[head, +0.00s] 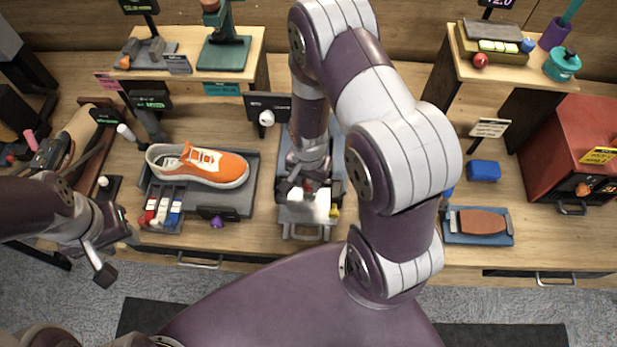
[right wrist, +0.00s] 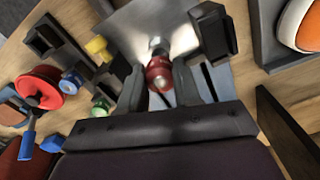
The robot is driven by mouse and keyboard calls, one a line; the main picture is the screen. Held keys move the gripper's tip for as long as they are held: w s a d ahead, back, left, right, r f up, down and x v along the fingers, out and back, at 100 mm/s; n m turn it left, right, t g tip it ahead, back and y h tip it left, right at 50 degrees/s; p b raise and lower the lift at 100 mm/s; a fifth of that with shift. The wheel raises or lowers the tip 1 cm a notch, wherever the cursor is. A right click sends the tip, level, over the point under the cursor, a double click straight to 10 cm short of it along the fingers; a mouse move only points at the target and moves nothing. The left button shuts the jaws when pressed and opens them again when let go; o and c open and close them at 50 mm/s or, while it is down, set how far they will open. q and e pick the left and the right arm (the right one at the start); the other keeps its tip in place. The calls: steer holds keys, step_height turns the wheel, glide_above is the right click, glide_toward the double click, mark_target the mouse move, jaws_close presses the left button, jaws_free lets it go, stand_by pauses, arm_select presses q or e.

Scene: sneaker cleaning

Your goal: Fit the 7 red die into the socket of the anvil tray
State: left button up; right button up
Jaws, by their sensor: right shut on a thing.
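The 7 red die (right wrist: 158,75) is a small red, rounded piece between the fingers of my right gripper (right wrist: 160,82) in the right wrist view. It is against a silver post on a bright metal plate, which appears to be the anvil tray (right wrist: 135,25). I cannot tell whether the die is seated, as the socket is hidden. In the head view my right gripper (head: 309,188) is low over the grey tray (head: 297,215), with the red piece partly hidden.
Yellow (right wrist: 97,48), blue (right wrist: 72,82) and green (right wrist: 100,106) pieces and a red wheel (right wrist: 38,88) lie close left of my right gripper. An orange sneaker (head: 200,166) is in a tray. A brush (head: 478,222) and red box (head: 575,150) are at the right.

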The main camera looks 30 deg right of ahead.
mark_target(309, 181)
stand_by(0.4)
steer(key=shift+f+b, duration=1.1)
steer(key=shift+f, duration=0.5)
steer(key=o, duration=1.1)
steer(key=shift+o, duration=0.2)
step_height(309, 181, up, 13)
steer(key=shift+f+b, duration=0.15)
steer(key=shift+b, duration=0.4)
